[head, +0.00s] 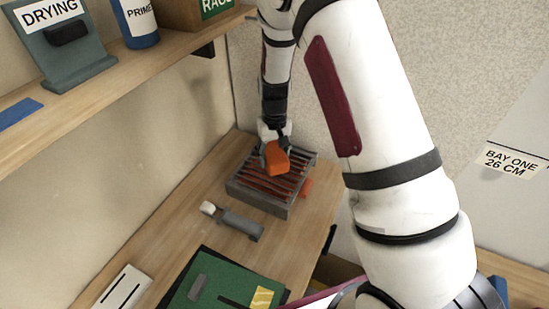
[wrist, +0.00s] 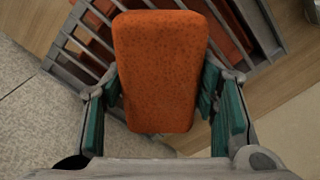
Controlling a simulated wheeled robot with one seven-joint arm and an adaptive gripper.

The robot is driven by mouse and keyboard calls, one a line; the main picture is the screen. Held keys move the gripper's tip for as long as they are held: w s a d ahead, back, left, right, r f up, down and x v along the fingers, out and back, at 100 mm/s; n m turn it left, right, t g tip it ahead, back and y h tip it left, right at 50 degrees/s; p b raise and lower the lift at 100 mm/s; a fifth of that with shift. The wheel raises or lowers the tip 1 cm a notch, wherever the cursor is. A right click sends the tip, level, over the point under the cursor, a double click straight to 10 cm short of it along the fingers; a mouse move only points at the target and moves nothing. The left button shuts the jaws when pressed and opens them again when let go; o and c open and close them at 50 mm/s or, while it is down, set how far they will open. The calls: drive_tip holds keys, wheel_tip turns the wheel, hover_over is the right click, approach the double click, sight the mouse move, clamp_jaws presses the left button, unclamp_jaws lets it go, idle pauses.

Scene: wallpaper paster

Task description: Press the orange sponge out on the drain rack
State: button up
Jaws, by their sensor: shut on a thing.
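My gripper (head: 272,135) is shut on the orange sponge (head: 276,158). In the wrist view the sponge (wrist: 160,70) stands between the teal finger pads of my gripper (wrist: 163,105). The drain rack (head: 259,204) is a grey slatted tray on the wooden bench, and the sponge is over its slats. The rack (wrist: 88,27) also shows behind the sponge in the wrist view. Orange shows beneath the slats in both views. I cannot tell whether the sponge touches the slats.
A grey tool with a pale end (head: 236,221) lies in front of the rack. A green board (head: 225,285) and a white plate (head: 125,288) lie nearer. A shelf (head: 150,75) with a drying stand (head: 63,45) and a primer bottle (head: 137,22) runs along the left wall.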

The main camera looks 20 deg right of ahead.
drive_tip(key=shift+r+p, duration=0.65)
drive_tip(key=shift+r, duration=1.65)
